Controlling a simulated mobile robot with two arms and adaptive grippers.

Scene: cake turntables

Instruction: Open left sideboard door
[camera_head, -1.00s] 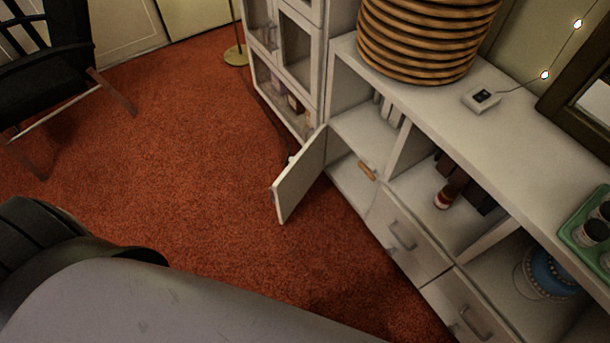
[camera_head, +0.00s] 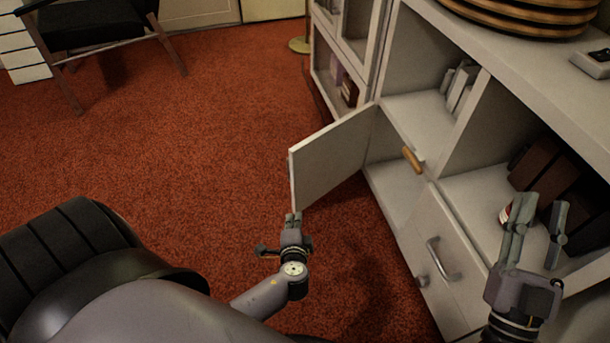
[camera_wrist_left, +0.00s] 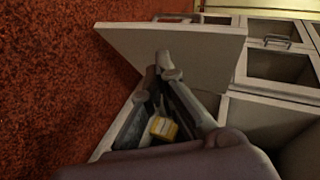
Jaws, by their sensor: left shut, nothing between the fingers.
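The white left sideboard door (camera_head: 332,158) stands open, swung out from the sideboard's left end over the red carpet. My left gripper (camera_head: 292,217) is shut and empty, with its fingertips by the lower part of the door's free edge; I cannot tell whether they touch it. In the left wrist view, the door (camera_wrist_left: 185,55) spans the top, and the gripper's closed fingertips (camera_wrist_left: 163,62) point at it and overlap its lower edge. My right gripper (camera_head: 540,205) is open and empty, in front of the sideboard's middle shelf.
The sideboard (camera_head: 480,55) holds several books (camera_head: 462,85) and dark boxes (camera_head: 550,170). A small wooden piece (camera_head: 412,159) sits at the front of the left compartment. A drawer with a metal handle (camera_head: 443,262) is below. A chair (camera_head: 95,30) stands far left; the carpet (camera_head: 200,140) between is clear.

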